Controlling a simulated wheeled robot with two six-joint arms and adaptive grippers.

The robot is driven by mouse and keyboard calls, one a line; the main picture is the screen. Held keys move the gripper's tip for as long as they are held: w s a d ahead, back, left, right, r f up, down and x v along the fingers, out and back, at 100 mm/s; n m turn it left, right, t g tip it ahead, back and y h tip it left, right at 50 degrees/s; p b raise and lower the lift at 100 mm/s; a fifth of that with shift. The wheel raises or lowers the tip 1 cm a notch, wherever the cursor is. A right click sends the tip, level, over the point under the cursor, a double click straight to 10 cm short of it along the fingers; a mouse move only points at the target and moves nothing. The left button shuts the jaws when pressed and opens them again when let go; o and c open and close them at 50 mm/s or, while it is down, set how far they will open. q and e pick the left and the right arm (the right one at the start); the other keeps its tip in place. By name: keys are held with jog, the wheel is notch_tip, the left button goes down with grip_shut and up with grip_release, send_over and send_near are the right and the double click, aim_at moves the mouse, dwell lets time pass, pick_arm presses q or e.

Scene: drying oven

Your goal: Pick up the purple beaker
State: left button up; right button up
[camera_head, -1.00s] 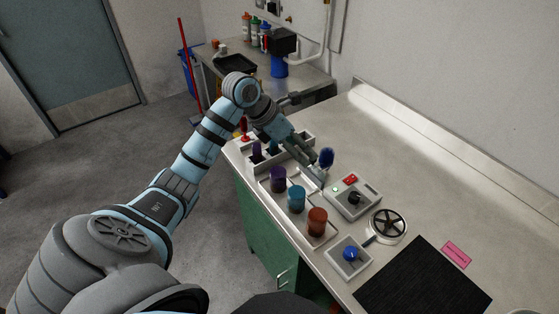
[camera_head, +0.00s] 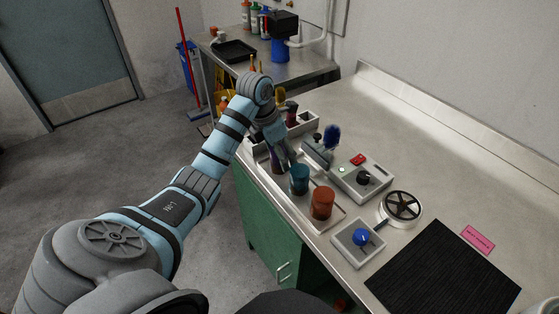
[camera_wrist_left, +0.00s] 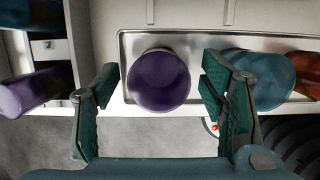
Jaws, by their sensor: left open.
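The purple beaker (camera_wrist_left: 158,80) stands upright in a metal tray (camera_wrist_left: 135,42), seen from above in the left wrist view. In the head view my arm mostly hides it. My left gripper (camera_wrist_left: 158,92) is open, with one finger on each side of the beaker and a gap showing at both sides. In the head view my left gripper (camera_head: 283,155) points down at the tray's far end. A teal beaker (camera_head: 299,179) and an orange-brown beaker (camera_head: 322,203) stand in the same tray. My right gripper is not in view.
The teal beaker (camera_wrist_left: 258,78) is close beside the right finger in the wrist view. A purple item (camera_wrist_left: 28,93) lies left of the left finger. A control box (camera_head: 360,178), a blue-knobbed box (camera_head: 357,243) and a black mat (camera_head: 445,275) are on the bench.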

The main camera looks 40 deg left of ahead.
pick_arm(q)
jog(key=c, duration=1.1)
jog(key=shift+o, duration=0.2)
jog(key=shift+r, duration=0.1)
